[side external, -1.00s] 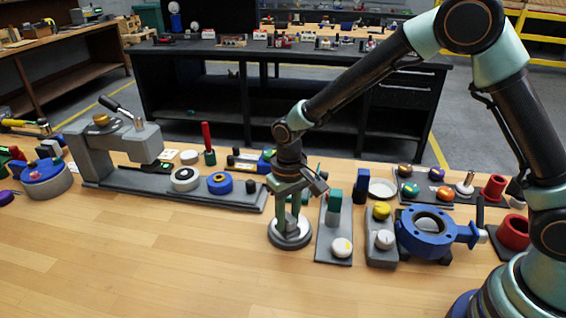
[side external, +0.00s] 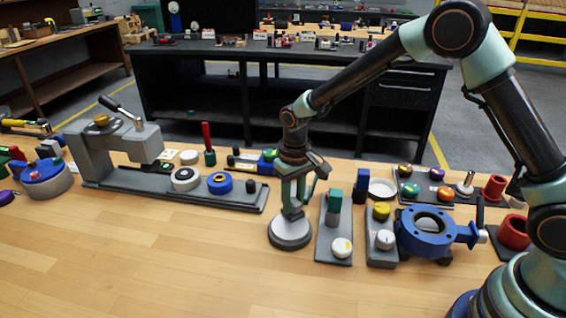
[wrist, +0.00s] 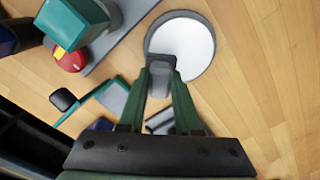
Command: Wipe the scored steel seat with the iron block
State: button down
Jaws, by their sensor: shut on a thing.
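The steel seat (side external: 290,232) is a low round disc with a grey rim on the wooden bench, below my gripper in the side view. In the wrist view the seat (wrist: 193,45) shows a pale, smooth top; I cannot make out scoring. My gripper (side external: 291,208) points down over it, with its green fingers shut on a grey block, the iron block (wrist: 160,78). In the wrist view my gripper (wrist: 161,92) has the block between its fingertips, overlapping the seat's near edge. I cannot tell whether the block touches the seat.
Right of the seat stands a grey plate (side external: 325,240) with a teal-topped block (side external: 334,200) and a white knob (side external: 341,247). Farther right is a blue valve (side external: 432,240). A grey press-like fixture (side external: 110,155) stands left. The bench front (side external: 180,260) is clear.

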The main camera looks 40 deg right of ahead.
jog(key=shift+s+a, duration=2.45)
jog(key=shift+s, duration=0.15)
jog(key=shift+w+d, duration=2.45)
jog(key=shift+r, duration=4.05)
